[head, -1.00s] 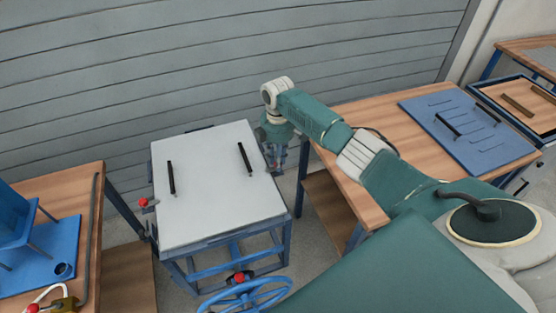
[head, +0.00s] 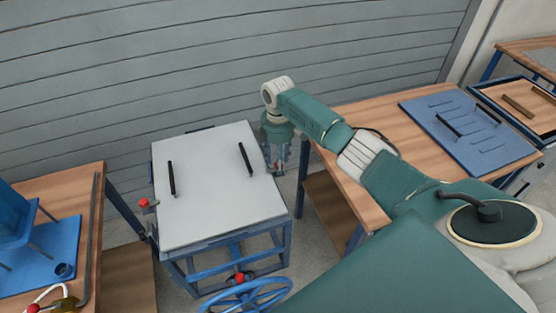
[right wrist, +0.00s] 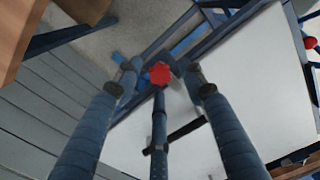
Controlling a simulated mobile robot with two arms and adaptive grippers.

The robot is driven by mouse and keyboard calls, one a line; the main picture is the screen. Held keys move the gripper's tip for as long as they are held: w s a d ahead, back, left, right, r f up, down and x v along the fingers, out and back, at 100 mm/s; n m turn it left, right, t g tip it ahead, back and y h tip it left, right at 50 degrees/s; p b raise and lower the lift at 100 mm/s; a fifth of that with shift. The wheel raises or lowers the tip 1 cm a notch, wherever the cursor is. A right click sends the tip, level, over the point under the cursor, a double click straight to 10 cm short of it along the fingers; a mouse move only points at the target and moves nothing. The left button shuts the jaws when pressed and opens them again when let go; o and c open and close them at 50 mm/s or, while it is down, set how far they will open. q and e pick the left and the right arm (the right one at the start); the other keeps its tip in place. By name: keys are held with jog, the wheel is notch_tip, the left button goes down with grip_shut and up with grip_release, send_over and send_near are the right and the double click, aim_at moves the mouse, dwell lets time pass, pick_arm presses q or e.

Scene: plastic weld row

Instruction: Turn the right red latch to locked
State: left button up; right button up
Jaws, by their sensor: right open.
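The right red latch (right wrist: 160,73) shows in the right wrist view as a red knob at the edge of the white-topped table (right wrist: 258,85). My right gripper (right wrist: 160,80) is open, with its fingers spread around the knob and no clear grip on it. In the head view my right gripper (head: 277,164) points down at the right edge of the white-topped table (head: 205,220), and mostly hides the latch there. The left red latch (head: 143,203) is at the table's left edge. My left gripper is not in view.
Two black bars (head: 171,178) stand on the white top. A blue handwheel (head: 245,297) and another red knob (head: 239,278) are at the front. A wooden bench (head: 345,185) stands close on the right, another (head: 85,180) on the left. A grey slatted wall is behind.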

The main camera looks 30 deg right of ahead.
notch_tip(320, 180, up, 12)
dwell(0.4)
jog(key=shift+f, duration=0.15)
dwell(0.3)
